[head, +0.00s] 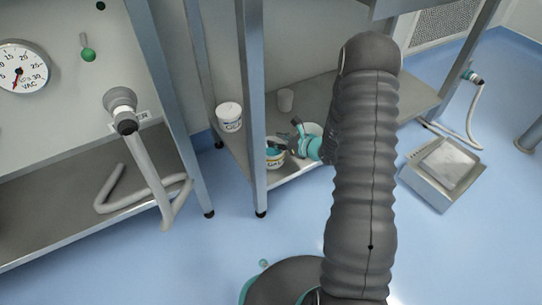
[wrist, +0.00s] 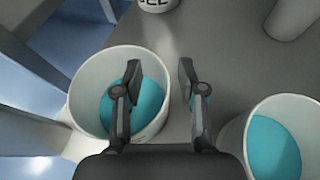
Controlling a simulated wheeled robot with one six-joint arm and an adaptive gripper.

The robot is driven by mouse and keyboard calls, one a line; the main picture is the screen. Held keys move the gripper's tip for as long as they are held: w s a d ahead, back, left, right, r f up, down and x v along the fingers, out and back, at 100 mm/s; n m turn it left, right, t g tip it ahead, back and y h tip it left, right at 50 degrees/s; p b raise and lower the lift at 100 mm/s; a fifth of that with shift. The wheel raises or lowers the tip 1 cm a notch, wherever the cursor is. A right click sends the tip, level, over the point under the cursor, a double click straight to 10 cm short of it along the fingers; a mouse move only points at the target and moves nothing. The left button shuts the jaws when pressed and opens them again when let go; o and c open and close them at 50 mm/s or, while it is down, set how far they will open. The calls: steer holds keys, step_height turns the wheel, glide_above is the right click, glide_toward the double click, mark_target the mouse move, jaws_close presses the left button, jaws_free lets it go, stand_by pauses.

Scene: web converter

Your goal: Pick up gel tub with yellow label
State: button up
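The gel tub with the yellow label (head: 275,155) stands on the low grey shelf in the head view, open at the top with teal gel inside. My gripper (head: 300,143) is right beside its rim. In the wrist view an open white tub of teal gel, seemingly this one (wrist: 82,100), lies under my gripper (wrist: 158,75). The two fingers are apart: the left one is over the tub's opening, the right one outside its right wall. Contact with the wall cannot be told.
A second open tub with teal gel (wrist: 238,130) stands to the right, partly behind my gripper in the head view. A white lettered tub (head: 229,115) and a grey cup (head: 286,98) stand farther back. A metal post (head: 253,120) rises close by.

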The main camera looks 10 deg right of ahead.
jaws_close()
